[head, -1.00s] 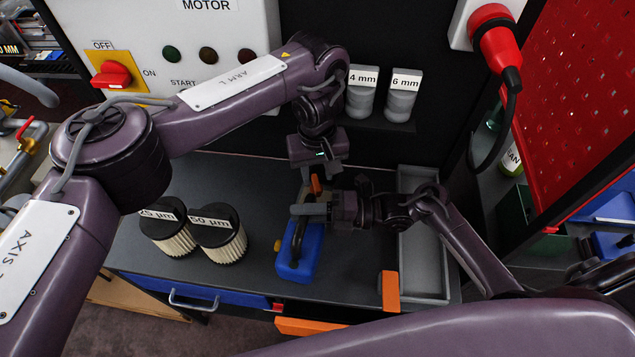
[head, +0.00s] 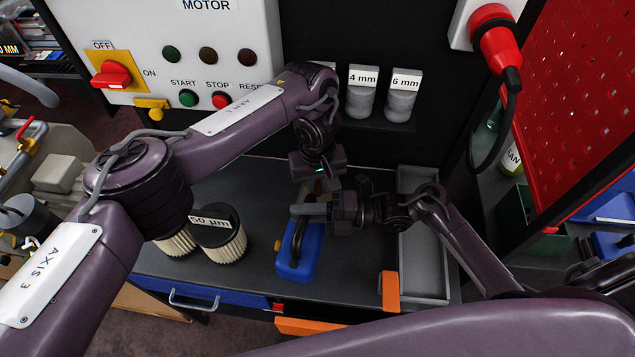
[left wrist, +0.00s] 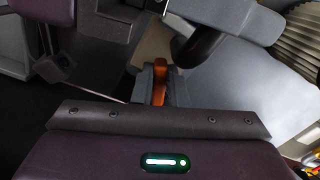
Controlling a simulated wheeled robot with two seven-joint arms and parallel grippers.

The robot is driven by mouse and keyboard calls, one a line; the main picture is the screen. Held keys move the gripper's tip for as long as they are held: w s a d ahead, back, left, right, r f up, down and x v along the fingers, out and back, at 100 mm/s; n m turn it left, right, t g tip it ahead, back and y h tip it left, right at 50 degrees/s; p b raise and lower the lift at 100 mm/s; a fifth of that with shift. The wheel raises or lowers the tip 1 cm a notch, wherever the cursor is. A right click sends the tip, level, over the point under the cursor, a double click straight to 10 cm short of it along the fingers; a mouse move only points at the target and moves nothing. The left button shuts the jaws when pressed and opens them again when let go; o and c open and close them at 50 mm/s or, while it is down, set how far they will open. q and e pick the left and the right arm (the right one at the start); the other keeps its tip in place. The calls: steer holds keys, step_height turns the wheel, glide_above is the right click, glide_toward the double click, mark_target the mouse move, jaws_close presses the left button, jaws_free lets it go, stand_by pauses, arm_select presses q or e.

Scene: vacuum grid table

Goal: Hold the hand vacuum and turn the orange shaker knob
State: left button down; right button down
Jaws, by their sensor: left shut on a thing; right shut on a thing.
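The blue hand vacuum (head: 297,255) lies on the dark grey table, with a dark handle along its top. My right gripper (head: 318,209) comes in from the right and is shut on the hand vacuum at its handle. My left gripper (head: 316,186) is above the vacuum's far end, just behind my right gripper. In the left wrist view my left gripper (left wrist: 160,84) is shut on the orange shaker knob (left wrist: 160,80), which shows between its fingers. In the head view the knob is mostly hidden by my grippers.
Filter cartridges (head: 218,230) stand left of the vacuum. A grey tray (head: 428,290) lies to the right, with an orange block (head: 390,290) beside it. Two grey labelled pieces (head: 362,95) sit on a shelf behind. The motor panel (head: 215,35) rises at the back left.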

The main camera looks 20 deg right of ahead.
stand_by(0.3)
arm_select(q)
steer(key=m, duration=0.3)
steer(key=shift+a, duration=0.2)
steer(key=shift+w+a+m, duration=0.1)
steer(key=shift+m, duration=0.9)
steer(key=shift+w+a+m, duration=0.1)
steer(key=shift+m, duration=0.9)
steer(key=c, duration=1.4)
jaws_free()
steer(key=shift+c, duration=0.2)
steer(key=shift+r, duration=0.15)
step_height(320, 180, up, 12)
